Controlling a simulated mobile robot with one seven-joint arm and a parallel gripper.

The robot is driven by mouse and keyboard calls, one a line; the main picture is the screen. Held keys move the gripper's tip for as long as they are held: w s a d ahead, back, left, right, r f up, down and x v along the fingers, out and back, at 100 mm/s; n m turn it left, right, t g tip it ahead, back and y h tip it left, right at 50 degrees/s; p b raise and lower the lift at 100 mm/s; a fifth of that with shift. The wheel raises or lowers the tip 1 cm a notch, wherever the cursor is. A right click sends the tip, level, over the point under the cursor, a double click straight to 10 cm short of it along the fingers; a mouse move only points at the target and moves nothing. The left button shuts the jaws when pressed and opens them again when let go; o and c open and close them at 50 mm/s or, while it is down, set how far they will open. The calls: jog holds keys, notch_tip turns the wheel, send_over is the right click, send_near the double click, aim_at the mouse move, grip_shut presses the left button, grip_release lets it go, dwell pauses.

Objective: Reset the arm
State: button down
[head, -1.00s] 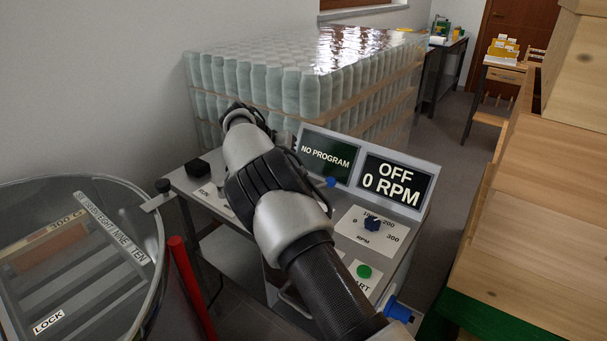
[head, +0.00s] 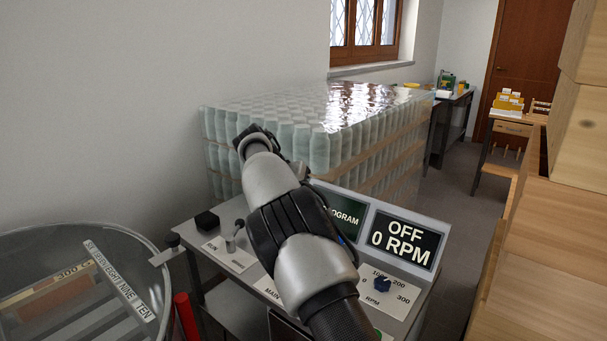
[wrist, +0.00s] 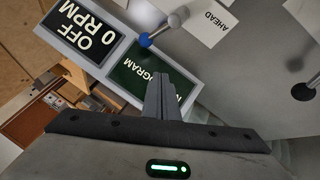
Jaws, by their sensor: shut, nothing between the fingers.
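My arm reaches up from the bottom of the head view over a grey control table, bent at the elbow, and hides part of the panel. My gripper (wrist: 165,98) shows in the wrist view with its fingers together and nothing between them. Its fingertips stand in front of the green program screen (wrist: 148,75). The screen reading OFF, 0 RPM (head: 406,238) is beside it and also shows in the wrist view (wrist: 88,30). A lever with a blue knob (wrist: 144,40) is near the fingers; I cannot tell whether they touch.
A round clear-lidded tank (head: 75,270) stands at left, with a red post (head: 186,316) beside it. Shrink-wrapped jars (head: 315,140) fill the back. Wooden boxes (head: 540,230) line the right. Grey floor (head: 462,190) shows between.

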jog(key=s+d+r+y, duration=0.4)
jog(key=s+d+r, duration=1.05)
jog(key=s, duration=0.25)
jog(key=s+f+n+t+y, duration=0.1)
jog(key=s+f, duration=0.2)
jog(key=s, duration=1.1)
jog(key=s+f+n+t+y, duration=0.1)
jog(key=s+f+n, duration=0.1)
jog(key=s, duration=1.3)
notch_tip(320, 180, up, 14)
jog(key=p, duration=1.3)
jog(key=shift+w+d+f+p, duration=0.15)
jog(key=shift+w+d+p, duration=0.15)
jog(key=shift+d+p, duration=0.05)
